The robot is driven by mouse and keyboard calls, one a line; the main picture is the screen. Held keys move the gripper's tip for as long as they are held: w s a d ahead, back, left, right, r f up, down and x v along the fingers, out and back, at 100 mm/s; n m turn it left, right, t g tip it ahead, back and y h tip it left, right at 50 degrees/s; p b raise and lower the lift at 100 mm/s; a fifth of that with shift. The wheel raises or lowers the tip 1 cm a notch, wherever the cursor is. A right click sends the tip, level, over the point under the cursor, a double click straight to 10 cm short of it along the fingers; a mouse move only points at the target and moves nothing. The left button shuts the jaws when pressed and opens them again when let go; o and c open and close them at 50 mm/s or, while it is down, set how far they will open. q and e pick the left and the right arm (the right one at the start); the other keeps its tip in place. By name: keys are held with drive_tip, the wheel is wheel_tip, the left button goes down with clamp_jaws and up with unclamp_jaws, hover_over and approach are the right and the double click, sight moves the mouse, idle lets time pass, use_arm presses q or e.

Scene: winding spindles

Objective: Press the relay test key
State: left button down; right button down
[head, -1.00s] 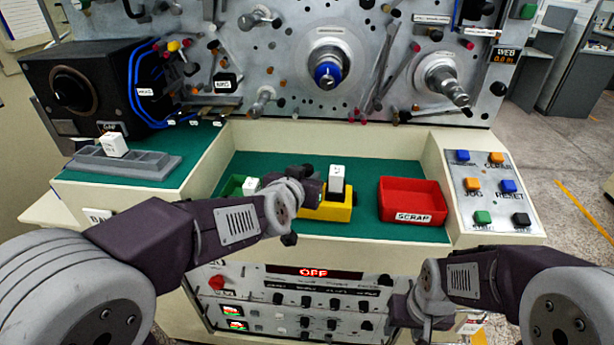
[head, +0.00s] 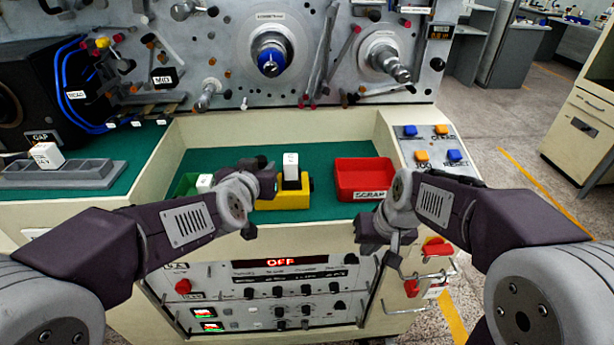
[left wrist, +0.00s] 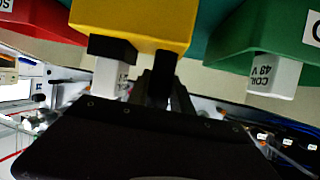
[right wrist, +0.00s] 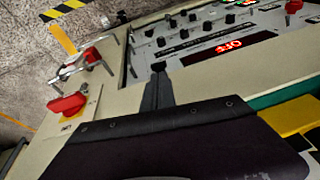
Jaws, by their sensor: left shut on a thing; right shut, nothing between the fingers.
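The yellow block (head: 300,200) stands on the green bench recess, with a white relay cube (head: 291,161) upright in a black socket on it. My left gripper (head: 268,182) is at the block's left side. In the left wrist view, the left fingers (left wrist: 153,88) meet a narrow black part (left wrist: 165,68), likely the key, beside the yellow block (left wrist: 125,22). They are shut on it, though the contact is partly hidden. My right gripper (head: 376,240) is shut and empty in front of the bench, below the red tray; its fingers also show in the right wrist view (right wrist: 157,75).
A red SCRAP tray (head: 363,178) is right of the yellow block. A green tray (head: 186,185) with a white cube (head: 204,182) is left. The lower panel's display (head: 281,262) reads OFF. Red handles (head: 437,247) stick out at the bench's front right.

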use_arm(q)
drive_tip(key=shift+f, duration=0.1)
use_arm(e)
wheel_tip(320, 180, up, 7)
drive_tip(key=w+t, duration=0.1)
drive_tip(key=w, duration=0.2)
drive_tip(key=n+y, duration=0.2)
drive_tip(key=y, duration=0.2)
approach(311, 185)
drive_tip(key=d, duration=0.4)
drive_tip(key=shift+s+a+r+t, duration=0.15)
drive_tip(key=shift+a+r+t, duration=0.05)
drive_tip(key=shift+a+t, duration=0.1)
drive_tip(key=x, duration=1)
drive_tip(key=shift+a, duration=0.1)
